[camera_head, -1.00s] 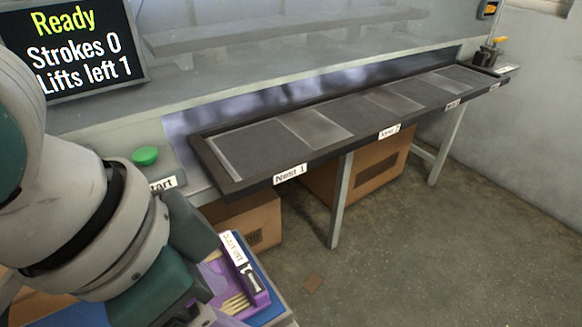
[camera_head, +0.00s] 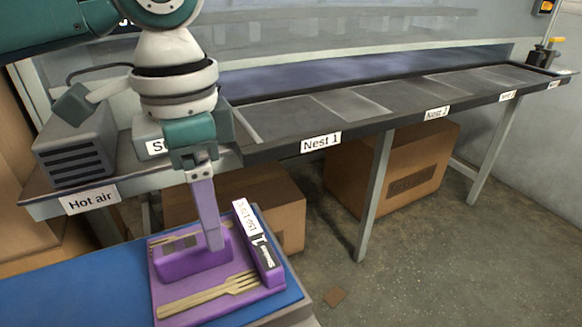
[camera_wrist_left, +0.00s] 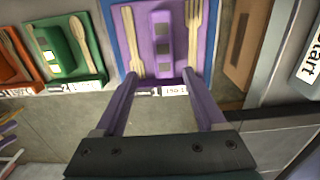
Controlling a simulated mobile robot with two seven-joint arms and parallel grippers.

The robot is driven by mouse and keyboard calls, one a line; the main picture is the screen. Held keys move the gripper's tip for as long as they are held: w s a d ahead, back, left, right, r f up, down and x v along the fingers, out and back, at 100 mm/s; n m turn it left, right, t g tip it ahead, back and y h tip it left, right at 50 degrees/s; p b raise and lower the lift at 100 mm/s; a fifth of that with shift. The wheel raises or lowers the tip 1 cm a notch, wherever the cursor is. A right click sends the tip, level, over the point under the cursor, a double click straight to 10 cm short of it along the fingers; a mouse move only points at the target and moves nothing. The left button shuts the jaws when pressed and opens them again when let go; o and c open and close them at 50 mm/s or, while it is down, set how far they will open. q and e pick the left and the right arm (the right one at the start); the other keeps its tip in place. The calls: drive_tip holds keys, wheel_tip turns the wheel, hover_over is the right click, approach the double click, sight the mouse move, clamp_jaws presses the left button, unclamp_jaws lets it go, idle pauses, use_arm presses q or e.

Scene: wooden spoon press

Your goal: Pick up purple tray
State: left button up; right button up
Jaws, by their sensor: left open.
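The purple tray (camera_head: 243,299) lies on a blue surface at the lower left of the head view. It has a raised purple block (camera_head: 180,264) in the middle, wooden cutlery on both sides and a white-and-black label on its right edge. My left gripper (camera_head: 213,246) points down over the block, and its finger covers part of it. In the left wrist view the purple tray (camera_wrist_left: 206,48) is straight ahead, with my left gripper (camera_wrist_left: 160,80) open and empty, its fingertips spread at the tray's labelled near edge. I cannot tell whether they touch. My right gripper is not in view.
In the left wrist view a green tray (camera_wrist_left: 63,62) and an orange tray (camera_wrist_left: 12,72) lie left of the purple one. A hot air box (camera_head: 75,150) and the bench with Nest 1 (camera_head: 275,118) stand behind. Cardboard boxes (camera_head: 390,165) are under the bench.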

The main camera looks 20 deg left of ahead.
sight(207, 253)
use_arm(q)
drive_tip(key=f, duration=0.1)
drive_tip(key=f+b, duration=0.1)
drive_tip(key=f, duration=0.2)
drive_tip(key=shift+w+a+f+b, duration=0.1)
drive_tip(key=shift+a+f+b, duration=0.2)
drive_tip(key=shift+f, duration=0.45)
clamp_jaws()
